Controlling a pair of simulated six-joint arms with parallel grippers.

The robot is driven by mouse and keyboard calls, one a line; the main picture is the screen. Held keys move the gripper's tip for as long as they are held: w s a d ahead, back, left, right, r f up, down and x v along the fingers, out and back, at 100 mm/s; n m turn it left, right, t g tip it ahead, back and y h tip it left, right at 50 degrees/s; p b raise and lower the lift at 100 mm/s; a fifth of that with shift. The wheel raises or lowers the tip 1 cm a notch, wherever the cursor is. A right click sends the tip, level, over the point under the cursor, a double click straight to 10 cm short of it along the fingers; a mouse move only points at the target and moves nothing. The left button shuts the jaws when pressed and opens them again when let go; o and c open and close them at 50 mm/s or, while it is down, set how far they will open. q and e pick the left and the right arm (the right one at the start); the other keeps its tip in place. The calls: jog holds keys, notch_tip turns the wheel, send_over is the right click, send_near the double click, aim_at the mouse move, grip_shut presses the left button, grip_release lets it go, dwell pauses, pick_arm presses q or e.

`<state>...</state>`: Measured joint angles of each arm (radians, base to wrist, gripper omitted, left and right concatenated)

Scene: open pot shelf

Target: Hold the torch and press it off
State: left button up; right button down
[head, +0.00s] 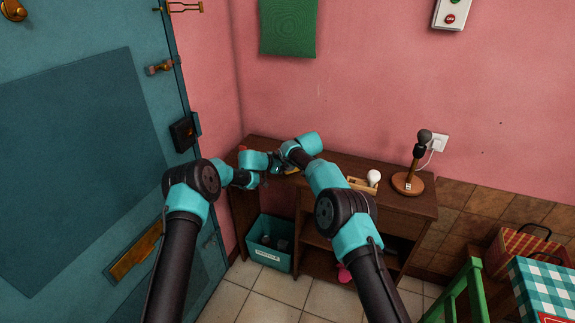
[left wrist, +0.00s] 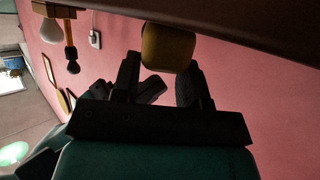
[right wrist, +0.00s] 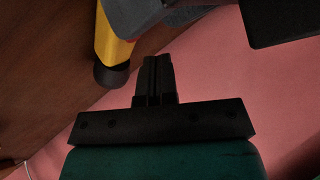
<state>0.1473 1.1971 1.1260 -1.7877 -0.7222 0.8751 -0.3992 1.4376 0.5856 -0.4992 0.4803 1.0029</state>
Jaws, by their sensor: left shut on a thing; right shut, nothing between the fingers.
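The torch is a yellow body with a dark end. In the left wrist view its yellow body (left wrist: 167,46) sits between the fingers of my left gripper (left wrist: 160,67), which is shut on it. In the right wrist view the torch (right wrist: 108,45) runs down to its dark end, with a small red spot on its side by the left gripper's dark parts. My right gripper (right wrist: 154,60) is shut and empty, its tips just beside and apart from the torch. In the head view both grippers meet over the shelf's left end, and my arms mostly hide the torch.
The wooden shelf (head: 413,205) carries a lamp (head: 408,181) and a wooden box with a white bulb (head: 373,177). A teal bin (head: 268,254) stands on the floor under it. A blue door (head: 75,140) is close on the left. A green chair stands at right.

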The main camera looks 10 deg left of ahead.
jog(key=shift+r, duration=2.65)
pick_arm(q)
jog(key=o, duration=1.1)
jog(key=shift+o, duration=0.2)
jog(key=shift+a, duration=0.1)
jog(key=v, duration=1.2)
jog(key=shift+f, duration=0.15)
